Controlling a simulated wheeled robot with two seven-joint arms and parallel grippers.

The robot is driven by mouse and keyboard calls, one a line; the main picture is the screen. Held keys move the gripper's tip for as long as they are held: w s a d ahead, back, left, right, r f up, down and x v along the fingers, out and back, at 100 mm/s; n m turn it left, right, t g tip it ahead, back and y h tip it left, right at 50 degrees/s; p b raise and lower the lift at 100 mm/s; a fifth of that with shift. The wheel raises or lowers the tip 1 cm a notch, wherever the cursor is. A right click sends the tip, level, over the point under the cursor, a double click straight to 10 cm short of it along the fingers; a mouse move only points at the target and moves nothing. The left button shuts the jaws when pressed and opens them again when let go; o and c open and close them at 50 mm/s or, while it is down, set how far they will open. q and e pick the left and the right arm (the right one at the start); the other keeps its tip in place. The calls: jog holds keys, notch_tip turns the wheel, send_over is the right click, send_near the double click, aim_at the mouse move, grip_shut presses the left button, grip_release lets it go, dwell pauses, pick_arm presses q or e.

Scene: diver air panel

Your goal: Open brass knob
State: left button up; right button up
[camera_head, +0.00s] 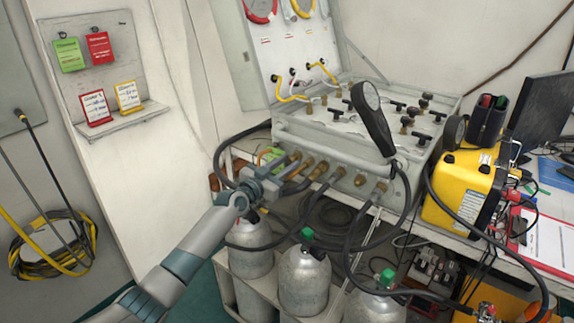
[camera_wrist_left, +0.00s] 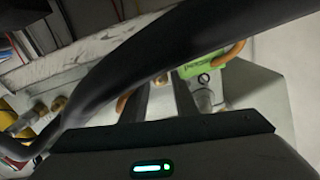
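Several brass knobs and fittings stick out of the front of the grey air panel (camera_head: 345,148), such as one at its middle (camera_head: 320,170). Which one is the task's brass knob I cannot tell. My left gripper (camera_head: 272,178) is at the panel's left front end, close to the leftmost brass fittings and a black hose. In the left wrist view, the two dark fingers (camera_wrist_left: 163,98) stand apart with a gap between them and nothing clearly held. A blurred brass fitting (camera_wrist_left: 58,103) shows left of them. A thick black hose (camera_wrist_left: 150,50) crosses in front and hides part of the view. My right gripper does not show.
A green tag (camera_wrist_left: 213,62) hangs beside the fingers in the wrist view. Grey gas cylinders (camera_head: 303,285) stand below the panel, with black hoses looping around. A yellow case (camera_head: 462,190) stands right of the panel. A wall board with cards (camera_head: 95,75) is at the left.

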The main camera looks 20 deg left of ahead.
pick_arm(q)
jog(key=shift+w+d, duration=0.1)
jog(key=shift+w, duration=0.2)
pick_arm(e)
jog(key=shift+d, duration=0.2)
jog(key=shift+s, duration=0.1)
pick_arm(q)
grip_shut()
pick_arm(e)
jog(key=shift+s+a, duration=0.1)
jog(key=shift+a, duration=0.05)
